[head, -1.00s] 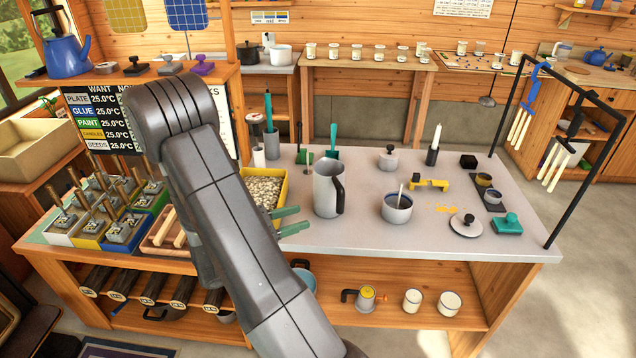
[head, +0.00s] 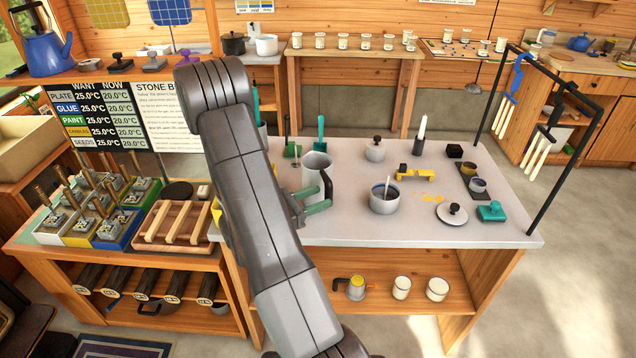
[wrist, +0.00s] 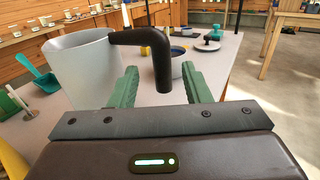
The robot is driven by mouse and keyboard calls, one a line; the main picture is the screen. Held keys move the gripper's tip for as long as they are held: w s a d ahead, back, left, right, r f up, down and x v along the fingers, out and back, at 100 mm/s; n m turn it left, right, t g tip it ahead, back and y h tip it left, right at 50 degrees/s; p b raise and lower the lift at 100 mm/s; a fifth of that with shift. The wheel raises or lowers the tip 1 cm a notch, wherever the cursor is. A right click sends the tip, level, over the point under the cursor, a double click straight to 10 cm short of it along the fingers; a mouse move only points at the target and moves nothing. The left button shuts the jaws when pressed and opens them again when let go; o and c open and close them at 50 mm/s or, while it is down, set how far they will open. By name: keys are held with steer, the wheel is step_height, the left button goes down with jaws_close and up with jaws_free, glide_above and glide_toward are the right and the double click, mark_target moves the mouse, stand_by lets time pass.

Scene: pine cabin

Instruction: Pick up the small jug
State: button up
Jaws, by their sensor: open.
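The small jug (head: 314,172) is a grey, tapered metal jug with a black handle, upright on the grey worktop (head: 350,226). In the wrist view the jug (wrist: 82,70) stands at the left, close in front. Its black handle (wrist: 160,60) reaches right and hangs down between the two green fingers. My gripper (head: 314,200) is open at the jug's near side, and it fills the lower middle of the wrist view (wrist: 158,88). The fingers lie on either side of the handle's hanging end, with gaps showing. My arm hides part of the worktop to the left of the jug.
A grey pot (head: 384,199) with a utensil stands right of the jug. Behind are a green scoop (head: 320,134) and a lidded grey pot (head: 375,150). A yellow-black tool (head: 416,173) lies farther right. A black rack (head: 560,190) stands at the right end.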

mark_target(329, 193)
steer(key=shift+r+p+x, duration=0.2)
steer(key=shift+p+x, duration=0.35)
steer(key=shift+x, duration=1.5)
steer(key=shift+s, duration=0.1)
jaws_close()
